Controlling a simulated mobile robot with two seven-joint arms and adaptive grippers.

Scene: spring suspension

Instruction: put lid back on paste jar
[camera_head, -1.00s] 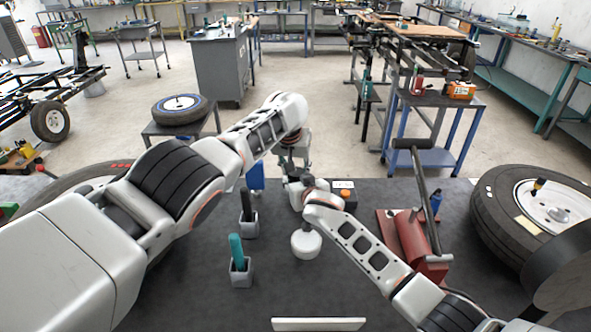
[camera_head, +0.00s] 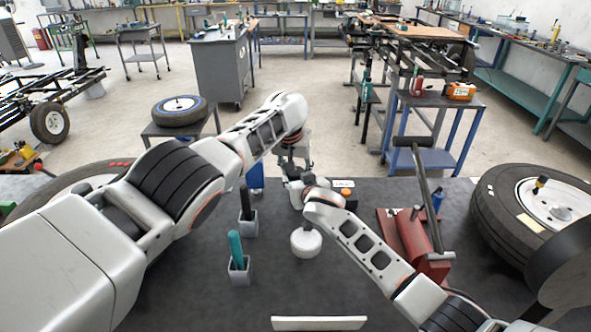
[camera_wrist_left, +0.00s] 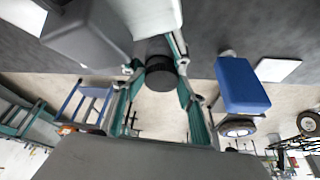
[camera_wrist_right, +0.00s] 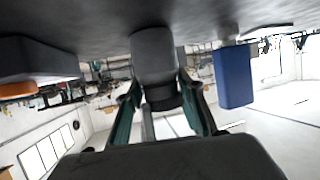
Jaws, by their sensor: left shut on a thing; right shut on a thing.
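In the left wrist view a black ridged lid (camera_wrist_left: 160,76) sits between the teal-padded fingers of my left gripper (camera_wrist_left: 161,84), which is shut on it. In the right wrist view the grey paste jar (camera_wrist_right: 153,55) stands on the table, and my right gripper (camera_wrist_right: 160,92) is shut on it. A black part shows at the jar's mouth end, between the fingers. The lid and jar are close together; whether the lid is seated cannot be told. In the head view both grippers meet at the table's far side, where my arms mostly hide the jar and lid.
A blue block (camera_head: 256,178) stands left of the grippers, and an orange-buttoned box (camera_head: 346,193) to the right. Two grey holders (camera_head: 240,272) with upright tools stand nearer. A red press-like tool (camera_head: 405,240) and a tyre (camera_head: 500,210) are at right.

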